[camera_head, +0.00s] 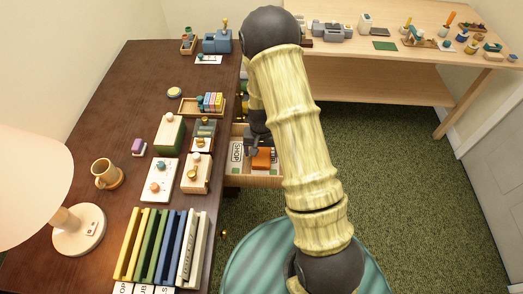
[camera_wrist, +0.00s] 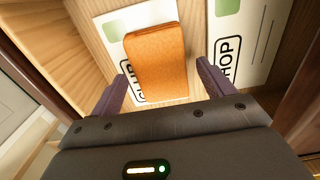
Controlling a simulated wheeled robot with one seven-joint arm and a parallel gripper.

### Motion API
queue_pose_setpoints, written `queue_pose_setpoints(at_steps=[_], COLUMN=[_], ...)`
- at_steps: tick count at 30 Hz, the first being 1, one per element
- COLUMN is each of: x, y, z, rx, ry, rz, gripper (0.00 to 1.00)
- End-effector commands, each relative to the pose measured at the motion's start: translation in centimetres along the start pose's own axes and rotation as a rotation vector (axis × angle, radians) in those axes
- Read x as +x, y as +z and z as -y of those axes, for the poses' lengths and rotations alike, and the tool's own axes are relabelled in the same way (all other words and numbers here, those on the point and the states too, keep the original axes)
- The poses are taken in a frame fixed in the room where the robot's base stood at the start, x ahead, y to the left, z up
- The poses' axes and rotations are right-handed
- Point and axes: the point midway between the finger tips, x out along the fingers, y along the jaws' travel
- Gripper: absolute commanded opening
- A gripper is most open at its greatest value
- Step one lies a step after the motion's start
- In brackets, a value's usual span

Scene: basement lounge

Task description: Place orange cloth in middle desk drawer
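In the wrist view the cloth (camera_wrist: 158,55) lies on a white and green paper against the wooden drawer floor. My gripper (camera_head: 256,142) reaches down into the drawer above the cloth. In the wrist view its two fingers (camera_wrist: 162,68) stand apart, with the near part of the cloth between them and a clear gap on the right. Part of the drawer is hidden by my arm.
The dark desk (camera_head: 110,120) holds a lamp (camera_head: 80,228), a mug (camera_head: 107,174), upright books (camera_head: 160,245), and several boxes and trays near its right edge. A light wood workbench (camera_head: 400,75) with small items stands behind. Green carpet is clear at right.

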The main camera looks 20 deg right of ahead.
Motion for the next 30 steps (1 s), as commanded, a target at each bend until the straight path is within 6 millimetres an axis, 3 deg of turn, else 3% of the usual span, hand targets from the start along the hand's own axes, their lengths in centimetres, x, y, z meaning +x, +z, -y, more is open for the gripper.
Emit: queue_pose_setpoints(at_steps=[5,11,24,30], x=[-0.2,-2.1,-10.6,-12.9], y=[0.0,-0.1,-0.1,0.0], z=[0.0,0.1,0.1,0.0], rx=[0.000,-0.001,0.000,-0.001], ry=[0.000,-0.001,-0.001,0.000], rz=[0.000,-0.004,-0.004,-0.001], gripper=[0.81,0.81,0.81,0.81])
